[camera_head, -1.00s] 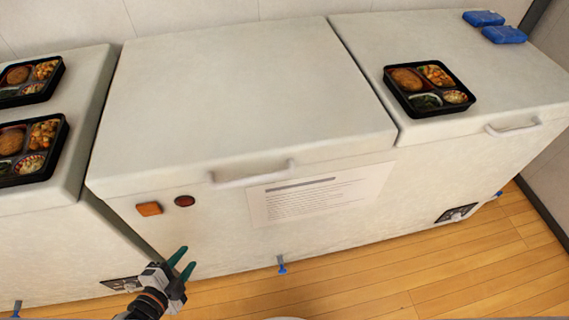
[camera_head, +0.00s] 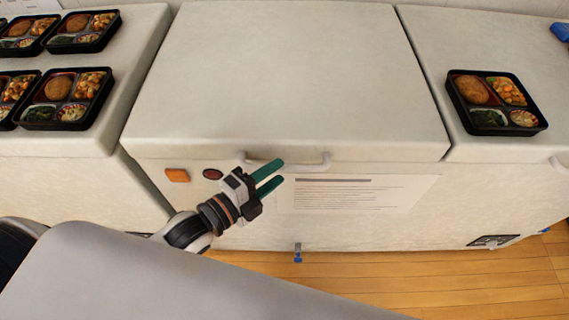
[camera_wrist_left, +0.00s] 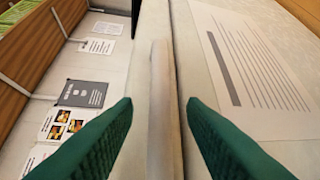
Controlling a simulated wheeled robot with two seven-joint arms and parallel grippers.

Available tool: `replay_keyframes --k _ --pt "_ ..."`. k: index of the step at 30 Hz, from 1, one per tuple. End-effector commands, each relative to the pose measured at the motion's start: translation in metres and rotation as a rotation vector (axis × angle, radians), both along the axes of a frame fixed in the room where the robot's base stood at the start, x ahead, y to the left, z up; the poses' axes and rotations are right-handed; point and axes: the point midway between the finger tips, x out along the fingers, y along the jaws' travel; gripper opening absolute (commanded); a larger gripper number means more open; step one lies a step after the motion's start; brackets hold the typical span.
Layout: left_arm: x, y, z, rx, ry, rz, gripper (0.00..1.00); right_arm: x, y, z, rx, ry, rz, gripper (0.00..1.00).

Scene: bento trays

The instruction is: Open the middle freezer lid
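The middle freezer's white lid (camera_head: 290,75) is shut, with nothing on top of it. Its pale handle (camera_head: 310,163) runs along the front edge. My left gripper (camera_head: 270,178) has two green fingers, apart and empty, in front of the freezer just below the left part of the handle. In the left wrist view the open fingers (camera_wrist_left: 160,135) stand on either side of the long handle bar (camera_wrist_left: 160,100); I cannot tell whether they touch it. My right gripper is in neither view.
Bento trays (camera_head: 68,98) stand on the left freezer, and one bento tray (camera_head: 495,103) stands on the right freezer. An orange button (camera_head: 177,175), a dark red button (camera_head: 212,174) and a paper notice (camera_head: 350,195) are on the middle freezer's front.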

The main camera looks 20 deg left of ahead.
Motion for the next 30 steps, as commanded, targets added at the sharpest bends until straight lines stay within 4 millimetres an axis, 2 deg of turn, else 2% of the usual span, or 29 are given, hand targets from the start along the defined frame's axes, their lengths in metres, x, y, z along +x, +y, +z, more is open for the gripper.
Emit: replay_keyframes --k 3,7,18,20,25,30 --pt "0.017 -0.009 -0.001 -0.001 -0.003 0.0 0.38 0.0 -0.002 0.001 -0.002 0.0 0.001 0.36" --pt "0.027 -0.015 -0.004 -0.001 0.0 0.0 0.38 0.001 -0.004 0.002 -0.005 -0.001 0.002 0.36" --pt "0.031 -0.018 -0.005 0.0 0.002 -0.001 0.38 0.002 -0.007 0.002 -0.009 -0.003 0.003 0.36" --pt "0.031 -0.018 -0.005 -0.001 0.001 -0.001 0.3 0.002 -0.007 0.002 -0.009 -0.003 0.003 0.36" --pt "0.031 -0.018 -0.005 -0.001 0.001 -0.001 0.02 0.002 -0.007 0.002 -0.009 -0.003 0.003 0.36" --pt "0.031 -0.018 -0.005 0.0 0.002 -0.001 0.0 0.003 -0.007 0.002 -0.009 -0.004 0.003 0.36"
